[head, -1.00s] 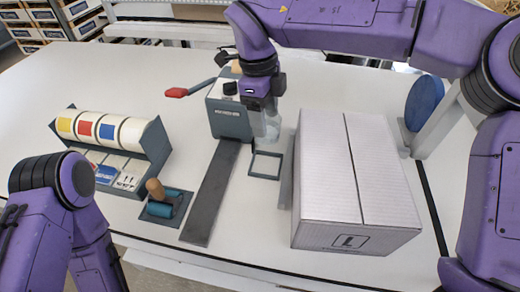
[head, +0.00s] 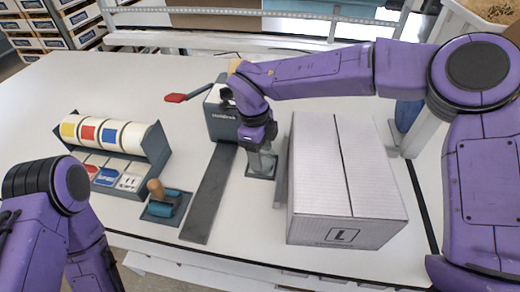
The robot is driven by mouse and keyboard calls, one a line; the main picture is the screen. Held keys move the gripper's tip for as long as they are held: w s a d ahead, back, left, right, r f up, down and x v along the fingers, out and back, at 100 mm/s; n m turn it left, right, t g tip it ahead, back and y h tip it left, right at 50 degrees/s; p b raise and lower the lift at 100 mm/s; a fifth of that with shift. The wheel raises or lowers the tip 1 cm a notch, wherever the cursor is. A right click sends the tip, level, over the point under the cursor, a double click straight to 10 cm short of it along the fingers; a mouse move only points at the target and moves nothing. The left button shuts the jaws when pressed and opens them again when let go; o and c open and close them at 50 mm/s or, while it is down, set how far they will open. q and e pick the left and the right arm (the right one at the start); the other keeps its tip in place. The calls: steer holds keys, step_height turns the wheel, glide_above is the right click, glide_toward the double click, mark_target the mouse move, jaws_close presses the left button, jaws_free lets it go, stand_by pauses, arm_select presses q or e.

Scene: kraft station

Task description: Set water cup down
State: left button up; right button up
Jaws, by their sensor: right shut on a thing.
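My right gripper (head: 259,143) points down and is shut on the water cup (head: 262,162), a small clear greyish cup. The cup is upright inside the dark square outline (head: 249,172) on the table, between the dark strip and the white box. It looks to be at table level, though I cannot tell whether it touches the surface. The gripper hides the top of the cup. My left arm is at the lower left, and its gripper is out of view.
A large white box (head: 345,180) stands close to the right of the cup. A dark grey machine (head: 221,112) with a red-ended lever stands behind left, with a dark strip (head: 210,195) running forward. A label roll holder (head: 115,150) and a teal roller (head: 165,205) are at left.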

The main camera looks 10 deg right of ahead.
steer(key=o, duration=1.1)
steer(key=shift+w+f, duration=0.2)
steer(key=shift+s+r, duration=0.1)
steer(key=shift+r, duration=0.15)
steer(key=r, duration=0.4)
steer(key=a+r, duration=0.1)
steer(key=r, duration=0.3)
steer(key=w+r, duration=0.1)
steer(key=r, duration=0.3)
steer(key=shift+a+b, duration=0.15)
steer(key=shift+b, duration=0.25)
